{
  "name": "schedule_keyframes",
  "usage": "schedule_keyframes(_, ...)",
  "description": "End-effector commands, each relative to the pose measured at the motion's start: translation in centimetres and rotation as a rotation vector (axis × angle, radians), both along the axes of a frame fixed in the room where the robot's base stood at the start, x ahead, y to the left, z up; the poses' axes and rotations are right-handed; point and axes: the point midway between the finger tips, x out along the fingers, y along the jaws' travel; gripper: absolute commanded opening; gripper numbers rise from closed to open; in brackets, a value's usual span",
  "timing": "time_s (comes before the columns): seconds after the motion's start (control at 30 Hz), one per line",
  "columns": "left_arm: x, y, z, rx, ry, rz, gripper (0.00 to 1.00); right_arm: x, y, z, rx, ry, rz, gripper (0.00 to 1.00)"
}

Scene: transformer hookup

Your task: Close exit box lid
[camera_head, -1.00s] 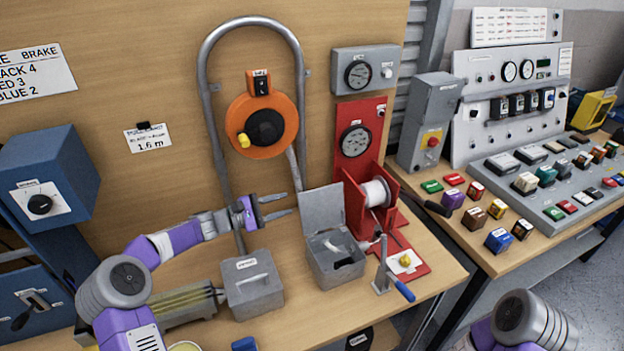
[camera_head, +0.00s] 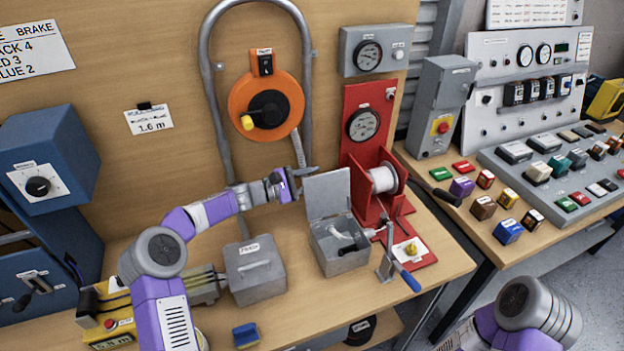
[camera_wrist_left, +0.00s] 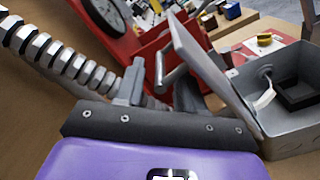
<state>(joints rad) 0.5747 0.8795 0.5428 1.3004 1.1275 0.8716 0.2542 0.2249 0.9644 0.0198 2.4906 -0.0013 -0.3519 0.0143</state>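The exit box (camera_head: 338,246) is a small grey metal box on the wooden bench. Its lid (camera_head: 328,194) stands upright on the box's back edge, so the box is open. A white piece lies inside it. In the left wrist view the box (camera_wrist_left: 285,135) is at the right, with its raised lid (camera_wrist_left: 212,68) slanting across the middle. My left gripper (camera_head: 300,178) is behind and to the left of the lid, near its upper left edge. Its fingers look apart and hold nothing; I cannot tell if one touches the lid. My right gripper is not in view.
A closed grey box (camera_head: 255,270) stands left of the exit box. A red stand with a white spool (camera_head: 382,180) is close on its right, with a blue-handled crank (camera_head: 408,278) in front. A conduit and an orange reel (camera_head: 265,105) are behind.

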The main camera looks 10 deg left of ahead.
Motion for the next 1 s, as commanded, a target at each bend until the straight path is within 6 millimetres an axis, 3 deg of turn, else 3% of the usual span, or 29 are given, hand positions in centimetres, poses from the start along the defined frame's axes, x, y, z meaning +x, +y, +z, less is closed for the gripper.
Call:
schedule_keyframes(0.03,0.0,0.0,0.0,0.0,0.0,0.0,0.37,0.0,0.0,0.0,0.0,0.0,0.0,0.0)
schedule_keyframes(0.27,0.0,0.0,0.1,-0.001,-0.002,0.001,0.01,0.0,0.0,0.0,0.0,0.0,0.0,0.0)
schedule_keyframes(0.3,0.0,0.1,0.2,-0.002,-0.002,0.002,0.0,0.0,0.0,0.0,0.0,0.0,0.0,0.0)
schedule_keyframes(1.0,-0.3,-0.2,1.1,0.025,-0.057,0.004,0.0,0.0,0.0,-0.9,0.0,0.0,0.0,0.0)
